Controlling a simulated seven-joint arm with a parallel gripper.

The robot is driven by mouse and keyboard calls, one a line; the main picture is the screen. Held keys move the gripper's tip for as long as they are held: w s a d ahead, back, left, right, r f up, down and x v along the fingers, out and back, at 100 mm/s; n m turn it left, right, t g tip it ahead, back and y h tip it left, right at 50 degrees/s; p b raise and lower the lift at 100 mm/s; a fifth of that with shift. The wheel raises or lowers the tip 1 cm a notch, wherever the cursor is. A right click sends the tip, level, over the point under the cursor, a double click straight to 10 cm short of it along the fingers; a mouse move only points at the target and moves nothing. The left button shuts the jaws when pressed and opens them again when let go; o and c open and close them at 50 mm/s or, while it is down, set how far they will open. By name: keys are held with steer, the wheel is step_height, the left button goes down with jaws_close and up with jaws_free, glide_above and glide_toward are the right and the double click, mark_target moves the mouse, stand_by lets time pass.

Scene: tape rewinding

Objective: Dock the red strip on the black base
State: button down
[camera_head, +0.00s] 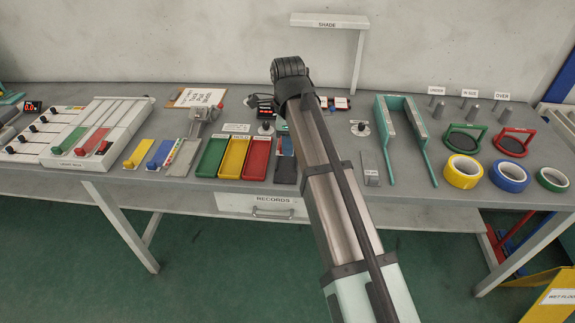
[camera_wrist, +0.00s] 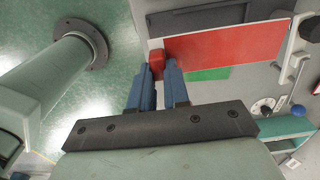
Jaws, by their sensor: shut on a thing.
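In the wrist view, my gripper (camera_wrist: 158,75) has its blue fingers shut on the red knob (camera_wrist: 157,62) at the near end of the red strip (camera_wrist: 230,44). The strip lies flat and stretches to the right from the knob. The black base (camera_wrist: 195,18) shows just above the strip in that view, running alongside it. Whether they touch or overlap, I cannot tell. In the head view, a dark plate that looks like the base (camera_head: 285,174) is right of the red tray, beside my arm. My arm hides most of the gripper there.
A green strip (camera_wrist: 208,75) shows just below the red one in the wrist view. The red tray (camera_head: 256,158) stands left of the base. A teal frame (camera_head: 385,145), tape rolls (camera_head: 463,172) and a white slotted board (camera_head: 103,128) are also on the table.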

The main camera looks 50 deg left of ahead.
mark_target(288, 179)
steer(key=shift+f, duration=4.75)
steer(key=c, duration=1.1)
jaws_free()
steer(key=shift+f, duration=0.15)
step_height(288, 179, up, 12)
steer(key=shift+r, duration=0.15)
